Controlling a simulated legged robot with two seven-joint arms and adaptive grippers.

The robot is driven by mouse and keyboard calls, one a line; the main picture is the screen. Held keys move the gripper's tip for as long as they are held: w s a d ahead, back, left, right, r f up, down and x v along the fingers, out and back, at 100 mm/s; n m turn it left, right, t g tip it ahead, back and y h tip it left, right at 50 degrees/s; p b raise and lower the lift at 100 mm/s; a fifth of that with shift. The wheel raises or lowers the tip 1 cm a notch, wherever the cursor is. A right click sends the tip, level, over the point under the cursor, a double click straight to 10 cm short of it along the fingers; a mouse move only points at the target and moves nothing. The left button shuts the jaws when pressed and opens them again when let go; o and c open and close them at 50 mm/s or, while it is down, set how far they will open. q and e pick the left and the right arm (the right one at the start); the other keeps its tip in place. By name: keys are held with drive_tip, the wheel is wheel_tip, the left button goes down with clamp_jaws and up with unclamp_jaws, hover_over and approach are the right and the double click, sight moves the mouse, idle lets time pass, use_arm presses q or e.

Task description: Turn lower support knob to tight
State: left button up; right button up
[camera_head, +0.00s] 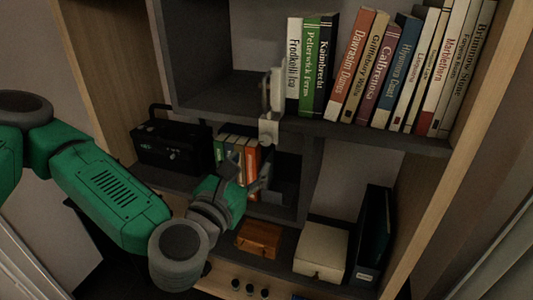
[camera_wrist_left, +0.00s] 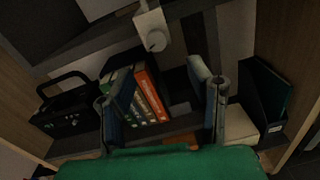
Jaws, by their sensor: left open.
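A pale clamp-like support (camera_head: 275,92) is fixed at the front edge of the upper shelf. Its lower block (camera_head: 268,130) hangs just under that edge. In the left wrist view, a round pale knob (camera_wrist_left: 156,41) shows on the block, facing the camera. Whether the knob is tight or loose cannot be told. My left gripper (camera_head: 252,168) is open and empty, below the block and apart from it. In the left wrist view, its two fingers (camera_wrist_left: 164,85) stand wide apart, with the knob beyond and above the gap. My right gripper is not in view.
Upright books (camera_head: 375,75) line the upper shelf. A black radio-like box (camera_head: 172,143) stands left, with several small books (camera_head: 222,148) behind my gripper. A wooden box (camera_head: 259,239), white box (camera_head: 321,251) and dark file holder (camera_head: 372,235) stand lower right.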

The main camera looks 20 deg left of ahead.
sight(264, 142)
use_arm(q)
drive_tip(key=w, duration=0.8)
drive_tip(key=shift+a+r, duration=0.1)
drive_tip(key=shift+w, duration=0.6)
drive_tip(key=shift+d, duration=0.25)
clamp_jaws()
